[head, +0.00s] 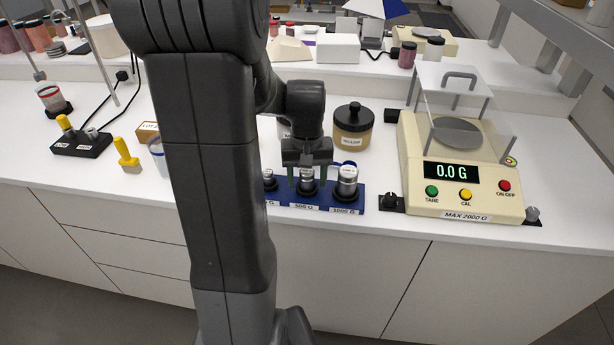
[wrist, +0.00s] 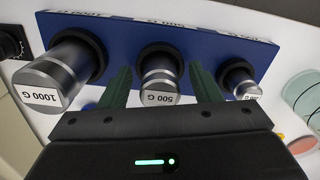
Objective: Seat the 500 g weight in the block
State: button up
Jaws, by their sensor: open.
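The blue block (head: 284,192) lies near the front edge of the counter and holds weights in labelled sockets. The 500 g weight (head: 307,178) stands in the middle socket marked 500 G, and it also shows in the wrist view (wrist: 160,84). My gripper (head: 307,182) is open with its green fingers on either side of the 500 g weight. The wrist view shows a gap between each finger and the weight. The 1000 g weight (head: 347,181) stands in the socket to its right. A smaller weight (head: 270,179) stands to its left, partly hidden by my arm.
A yellow-labelled jar (head: 353,125) is behind the block. A black holder (head: 82,145) and a yellow-handled tool (head: 125,155) are at left. My arm hides part of the counter.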

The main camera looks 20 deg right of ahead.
aim_at(307, 171)
jog(key=shift+r, duration=0.1)
notch_tip(307, 171, up, 14)
dwell(0.4)
jog(key=shift+f, duration=0.25)
notch_tip(307, 171, down, 14)
jog(key=shift+r, duration=0.45)
jog(key=shift+f, duration=0.1)
dwell(0.5)
